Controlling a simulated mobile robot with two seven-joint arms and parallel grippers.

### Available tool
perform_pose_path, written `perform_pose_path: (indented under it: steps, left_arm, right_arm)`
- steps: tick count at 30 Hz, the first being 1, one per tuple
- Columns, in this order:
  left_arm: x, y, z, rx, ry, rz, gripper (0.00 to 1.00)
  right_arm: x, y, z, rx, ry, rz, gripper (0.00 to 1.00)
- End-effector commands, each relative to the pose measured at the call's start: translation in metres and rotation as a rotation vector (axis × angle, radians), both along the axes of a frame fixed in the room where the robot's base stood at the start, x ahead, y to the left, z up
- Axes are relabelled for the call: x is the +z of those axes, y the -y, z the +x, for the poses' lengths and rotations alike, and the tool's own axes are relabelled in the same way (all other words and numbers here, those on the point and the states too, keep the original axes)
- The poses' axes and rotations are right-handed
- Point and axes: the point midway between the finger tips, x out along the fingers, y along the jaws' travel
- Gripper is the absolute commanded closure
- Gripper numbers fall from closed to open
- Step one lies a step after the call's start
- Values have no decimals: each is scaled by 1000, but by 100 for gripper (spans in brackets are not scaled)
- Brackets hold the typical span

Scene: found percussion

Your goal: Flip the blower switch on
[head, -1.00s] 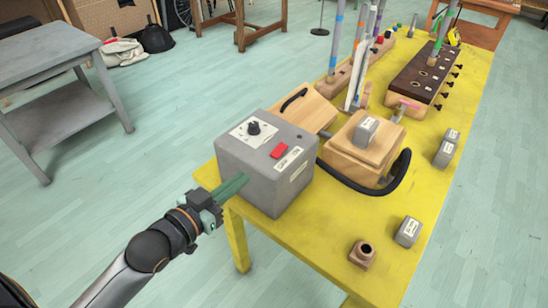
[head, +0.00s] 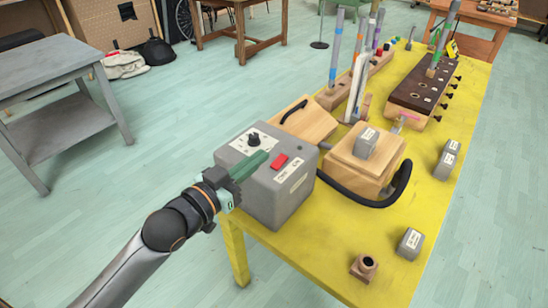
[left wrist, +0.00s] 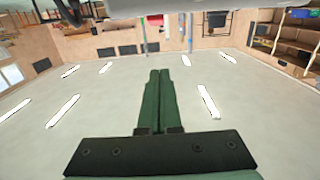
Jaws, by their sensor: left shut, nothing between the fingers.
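The blower is a grey box (head: 290,206) at the near left corner of the yellow table in the head view. Its top has a black knob (head: 253,139), a red rocker switch (head: 280,161) and a white label beside the switch. My left gripper (head: 262,158) has green fingers, closed together and empty, reaching over the top of the box from the left. Their tips are just left of the red switch; I cannot tell whether they touch it. The closed fingers also show in the left wrist view (left wrist: 158,75). My right gripper is not in view.
A wooden bellows-like box (head: 368,150) with a grey block on top and a black hose (head: 398,190) stand right of the blower. Small grey blocks (head: 410,243) and a wooden piece (head: 364,268) lie on the yellow table (head: 320,240). A grey side table (head: 40,70) stands at left.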

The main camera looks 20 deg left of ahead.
Motion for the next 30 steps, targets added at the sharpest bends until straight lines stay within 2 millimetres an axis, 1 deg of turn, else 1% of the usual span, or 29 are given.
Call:
perform_pose_path:
  steps: [1,9,10,12,16,21,30]
  left_arm:
    - [1,3,9,1,3,-1,100]
    - [0,19,51,0,2,-1,100]
    - [-13,18,50,1,-6,1,100]
    - [-24,19,51,0,-5,1,100]
    - [-36,20,54,0,-3,0,100]
    - [-42,20,54,0,-1,0,100]
    - [-41,20,55,0,-1,0,100]
  right_arm:
    - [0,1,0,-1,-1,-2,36]
    - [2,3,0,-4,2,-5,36]
    - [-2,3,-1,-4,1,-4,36]
    - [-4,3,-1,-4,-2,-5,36]
    - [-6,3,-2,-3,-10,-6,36]
    - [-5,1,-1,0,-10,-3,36]
    - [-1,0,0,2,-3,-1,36]
